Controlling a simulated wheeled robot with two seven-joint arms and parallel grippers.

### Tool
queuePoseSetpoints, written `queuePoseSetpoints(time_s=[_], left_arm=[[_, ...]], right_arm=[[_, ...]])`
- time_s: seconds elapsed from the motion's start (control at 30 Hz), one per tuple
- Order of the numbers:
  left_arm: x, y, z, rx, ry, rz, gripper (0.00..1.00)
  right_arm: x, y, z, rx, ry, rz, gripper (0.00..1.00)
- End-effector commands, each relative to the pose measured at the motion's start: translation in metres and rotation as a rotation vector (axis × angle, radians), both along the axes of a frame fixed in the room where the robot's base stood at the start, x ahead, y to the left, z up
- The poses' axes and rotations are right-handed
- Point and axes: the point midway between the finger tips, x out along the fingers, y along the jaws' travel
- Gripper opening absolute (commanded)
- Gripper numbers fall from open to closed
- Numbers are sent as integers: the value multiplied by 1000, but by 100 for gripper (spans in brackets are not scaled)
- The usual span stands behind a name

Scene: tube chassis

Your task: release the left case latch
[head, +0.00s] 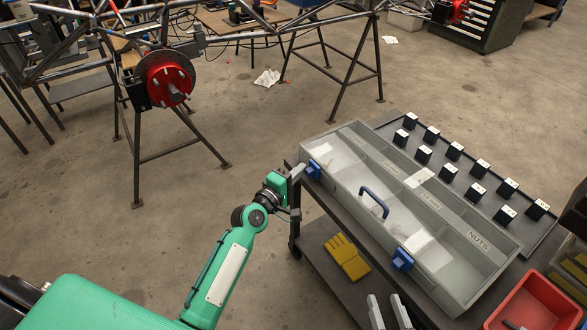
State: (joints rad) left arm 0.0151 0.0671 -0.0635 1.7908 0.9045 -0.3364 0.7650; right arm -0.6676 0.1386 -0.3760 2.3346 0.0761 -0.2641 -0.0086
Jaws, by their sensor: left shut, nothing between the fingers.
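The grey case (505,262) with a clear lid lies on a dark cart, with compartments and a "NUTS" label. Its left latch (313,169) is blue and sits at the left end of the front edge. A second blue latch (402,259) sits further right on that edge, with a dark blue handle (374,202) between them. My left gripper (297,173) is shut and empty, with its tips right beside the left latch; I cannot tell if they touch. The lid looks closed.
Several black blocks (424,154) stand in rows on a dark tray behind the case. A red bin (535,305) is at the lower right. Yellow gloves (346,257) lie on the cart's lower shelf. A tube chassis (165,52) on stands is behind. The floor left of the cart is clear.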

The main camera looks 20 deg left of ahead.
Motion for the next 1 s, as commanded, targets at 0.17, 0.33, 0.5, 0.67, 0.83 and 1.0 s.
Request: queuePoseSetpoints(time_s=[0.17, 0.33, 0.5, 0.67, 0.83, 1.0], left_arm=[[0, 0, 0, 0, 0, 0, 0], [-1, -1, 0, 0, 0, 0, 0], [-8, -11, 1, 0, 2, -2, 0], [-17, -22, 2, 0, 1, -1, 0], [-24, -30, 1, 0, 0, -1, 0], [-25, -33, 0, 0, 0, -2, 0]], right_arm=[[-1, 0, -1, 0, 2, 0, 36], [-1, 0, -1, -1, 5, 1, 36], [-3, -5, -6, -43, 82, 6, 36], [-8, -12, -16, -96, 186, 12, 36], [-12, -17, -24, -131, 259, 16, 36], [-14, -19, -27, -140, 279, 18, 36]])
